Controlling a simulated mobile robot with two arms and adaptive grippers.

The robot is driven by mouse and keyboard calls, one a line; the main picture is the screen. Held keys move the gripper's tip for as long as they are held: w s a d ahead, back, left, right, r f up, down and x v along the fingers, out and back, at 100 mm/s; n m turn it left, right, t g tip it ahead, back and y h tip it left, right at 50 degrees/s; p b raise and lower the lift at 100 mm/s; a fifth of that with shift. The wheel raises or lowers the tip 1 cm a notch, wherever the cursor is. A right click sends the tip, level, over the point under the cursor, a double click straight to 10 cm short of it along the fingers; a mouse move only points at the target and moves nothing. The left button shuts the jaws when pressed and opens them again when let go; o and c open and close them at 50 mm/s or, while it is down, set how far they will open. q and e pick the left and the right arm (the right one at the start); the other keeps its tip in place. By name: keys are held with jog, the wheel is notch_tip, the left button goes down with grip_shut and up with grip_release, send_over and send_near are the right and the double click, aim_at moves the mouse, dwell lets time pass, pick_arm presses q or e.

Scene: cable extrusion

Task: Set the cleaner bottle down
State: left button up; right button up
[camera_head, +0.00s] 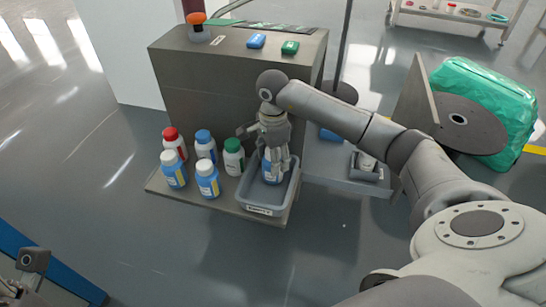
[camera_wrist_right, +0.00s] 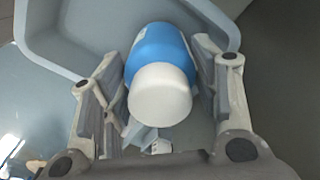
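The cleaner bottle (camera_head: 271,172), blue with a white cap, is in the grey tray (camera_head: 250,208) at the right end of the low shelf. In the right wrist view the bottle (camera_wrist_right: 160,85) is between the fingers, its white cap toward the camera. My right gripper (camera_head: 274,157) reaches down over the tray, with its fingers shut on the bottle's sides. The bottle's base is hidden, so I cannot tell whether it touches the tray floor. Part of my left gripper (camera_head: 22,285) shows at the lower left corner; its fingers are not clear.
Several bottles with red, blue, green and white caps, such as the green-capped bottle (camera_head: 233,157), stand left of the tray on the shelf (camera_head: 222,203). The grey cabinet (camera_head: 210,85) rises behind. The floor in front is clear.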

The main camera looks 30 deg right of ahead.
jog(key=o, duration=0.3)
